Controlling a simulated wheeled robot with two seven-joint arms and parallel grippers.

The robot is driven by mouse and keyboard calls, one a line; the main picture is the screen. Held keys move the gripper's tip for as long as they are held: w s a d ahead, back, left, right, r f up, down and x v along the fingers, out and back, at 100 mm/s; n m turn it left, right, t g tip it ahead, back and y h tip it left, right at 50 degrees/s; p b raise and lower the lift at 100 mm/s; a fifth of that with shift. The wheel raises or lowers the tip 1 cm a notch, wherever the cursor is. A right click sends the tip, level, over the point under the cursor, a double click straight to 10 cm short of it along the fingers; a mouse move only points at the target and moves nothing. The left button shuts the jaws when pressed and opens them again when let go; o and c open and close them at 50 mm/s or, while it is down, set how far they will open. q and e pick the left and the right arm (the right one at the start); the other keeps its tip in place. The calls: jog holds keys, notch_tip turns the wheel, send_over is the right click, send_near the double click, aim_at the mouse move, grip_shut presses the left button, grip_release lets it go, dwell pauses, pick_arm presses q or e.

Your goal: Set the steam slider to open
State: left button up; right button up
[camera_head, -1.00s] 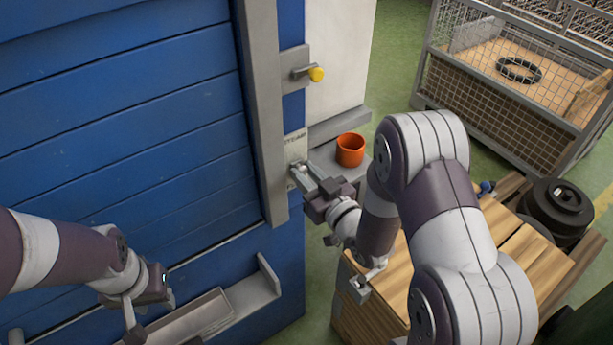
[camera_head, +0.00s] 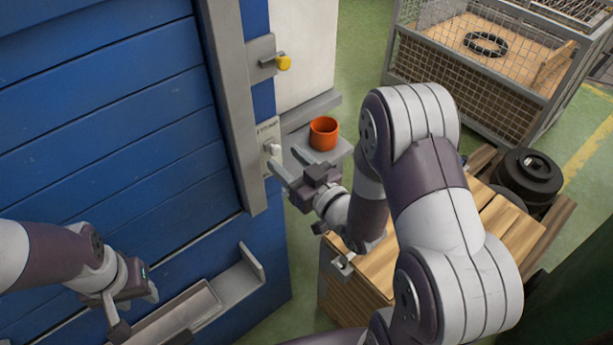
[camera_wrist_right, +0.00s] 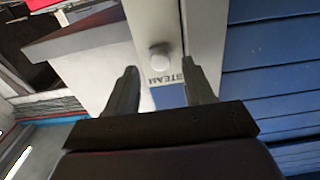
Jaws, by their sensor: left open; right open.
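The steam slider's pale round knob (camera_head: 272,150) sits on a light grey plate (camera_head: 268,131) lettered STEAM, on the blue unit's right edge. In the right wrist view the knob (camera_wrist_right: 160,56) shows close to the STEAM lettering, which appears upside down. My right gripper (camera_head: 284,164) is open, just below and right of the knob in the head view. In the right wrist view the knob appears between and beyond its spread fingertips (camera_wrist_right: 159,68), with nothing gripped. My left gripper (camera_head: 135,305) is open and empty at the lower left. No open or shut marking is readable.
A yellow-knobbed latch (camera_head: 283,63) projects above the plate. An orange cup (camera_head: 323,133) stands on a grey ledge close to my right gripper. A wooden crate (camera_head: 345,290) is below my right arm. A grey trough (camera_head: 185,310) lies near my left gripper.

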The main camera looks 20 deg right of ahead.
jog(key=v, duration=0.9)
jog(key=shift+s+b, duration=0.35)
jog(key=shift+b, duration=0.05)
jog(key=shift+d, duration=0.1)
